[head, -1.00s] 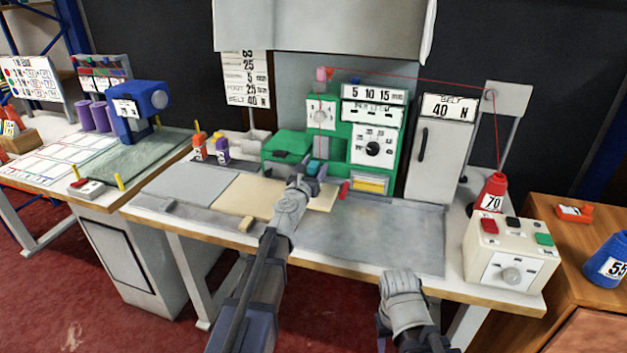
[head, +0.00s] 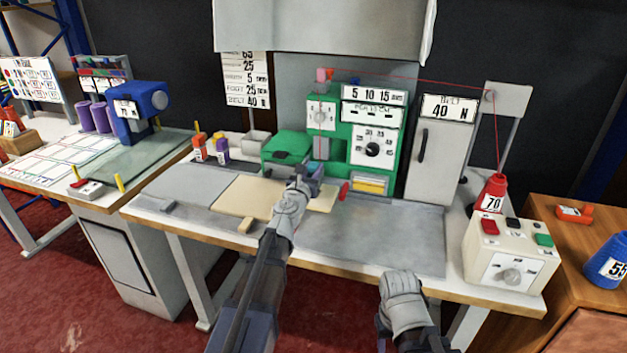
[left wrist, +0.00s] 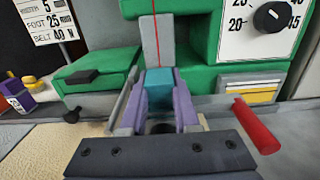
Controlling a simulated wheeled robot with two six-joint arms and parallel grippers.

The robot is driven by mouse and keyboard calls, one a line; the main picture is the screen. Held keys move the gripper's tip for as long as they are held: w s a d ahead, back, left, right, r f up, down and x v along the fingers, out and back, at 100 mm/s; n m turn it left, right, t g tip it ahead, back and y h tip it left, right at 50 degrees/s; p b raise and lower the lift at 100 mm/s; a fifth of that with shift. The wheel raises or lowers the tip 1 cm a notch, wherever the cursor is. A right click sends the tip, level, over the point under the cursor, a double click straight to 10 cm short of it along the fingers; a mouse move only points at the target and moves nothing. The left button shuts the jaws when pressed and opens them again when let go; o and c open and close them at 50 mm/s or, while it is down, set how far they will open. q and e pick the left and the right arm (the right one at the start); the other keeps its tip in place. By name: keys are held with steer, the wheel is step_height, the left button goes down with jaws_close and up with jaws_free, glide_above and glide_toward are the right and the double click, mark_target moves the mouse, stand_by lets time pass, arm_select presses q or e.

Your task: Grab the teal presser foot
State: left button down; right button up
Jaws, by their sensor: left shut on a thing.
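The teal presser foot (left wrist: 159,86) shows in the left wrist view, at the foot of the grey vertical bar of the green machine (head: 327,120). My left gripper (left wrist: 157,112) is shut on it, with a purple-grey finger on each side. In the head view my left gripper (head: 307,172) is at the machine's front and covers the foot. My right gripper (head: 403,287) is low in the head view, in front of the table and away from the machine; its fingers cannot be made out.
A red-ended lever (left wrist: 257,125) sticks out just right of the left gripper. A cream board (head: 250,196) lies below it. A red thread runs down the grey bar. A control box (head: 510,255) and red cone (head: 491,193) stand right. The grey table area (head: 385,235) is clear.

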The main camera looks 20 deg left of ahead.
arm_select(q)
steer(key=shift+r, duration=0.15)
step_height(320, 180, up, 10)
steer(key=p, duration=1)
